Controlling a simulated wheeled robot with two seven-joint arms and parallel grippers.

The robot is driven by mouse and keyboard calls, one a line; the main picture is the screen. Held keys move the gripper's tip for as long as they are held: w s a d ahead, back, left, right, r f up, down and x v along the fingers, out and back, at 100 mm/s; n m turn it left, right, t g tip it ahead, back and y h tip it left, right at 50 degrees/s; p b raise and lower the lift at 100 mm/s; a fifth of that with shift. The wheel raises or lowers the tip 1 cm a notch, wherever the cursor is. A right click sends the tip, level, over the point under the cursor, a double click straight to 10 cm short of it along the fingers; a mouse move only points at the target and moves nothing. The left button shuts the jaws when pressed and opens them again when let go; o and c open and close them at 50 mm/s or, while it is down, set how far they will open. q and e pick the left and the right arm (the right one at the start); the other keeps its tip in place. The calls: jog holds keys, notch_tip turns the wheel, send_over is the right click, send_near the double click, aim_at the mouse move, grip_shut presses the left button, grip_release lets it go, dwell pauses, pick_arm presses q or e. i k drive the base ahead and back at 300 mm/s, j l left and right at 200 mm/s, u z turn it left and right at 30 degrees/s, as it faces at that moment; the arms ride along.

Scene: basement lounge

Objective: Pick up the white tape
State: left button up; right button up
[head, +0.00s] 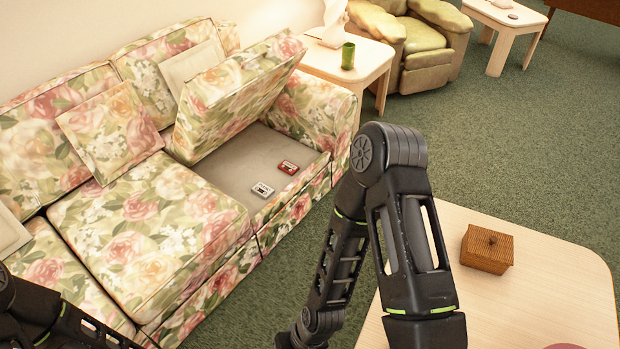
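The white tape (262,190), a small cassette, lies flat on the grey sofa base (225,170) where a seat cushion is raised. A red tape (288,167) lies just behind it to the right, apart from it. The raised floral cushion (235,95) leans back against the sofa behind the tapes. Both tapes are uncovered. My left arm shows only as links at the bottom left corner, and its gripper is out of view. My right arm is bent, its elbow high at the middle right, and its gripper is also out of view.
A light wooden table (560,270) at the right carries a brown wicker box (487,249). Part of a reddish thing (566,347) shows at the bottom edge. A side table (330,68) with a green cup (348,56) stands beyond the sofa arm. Green carpet (460,140) is open between.

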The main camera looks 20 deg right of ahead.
aim_at(261, 189)
jog(key=i+j+z, duration=0.1)
jog(key=i+z, duration=0.3)
jog(key=i+j+z, duration=0.15)
jog(key=z, duration=0.3)
jog(key=i+j+z, duration=0.25)
jog(key=z, duration=0.15)
jog(key=i+j+z, duration=0.2)
jog(key=j+z, duration=0.2)
jog(key=i+j+z, duration=0.15)
jog(key=j+z, duration=0.3)
jog(key=l, duration=0.1)
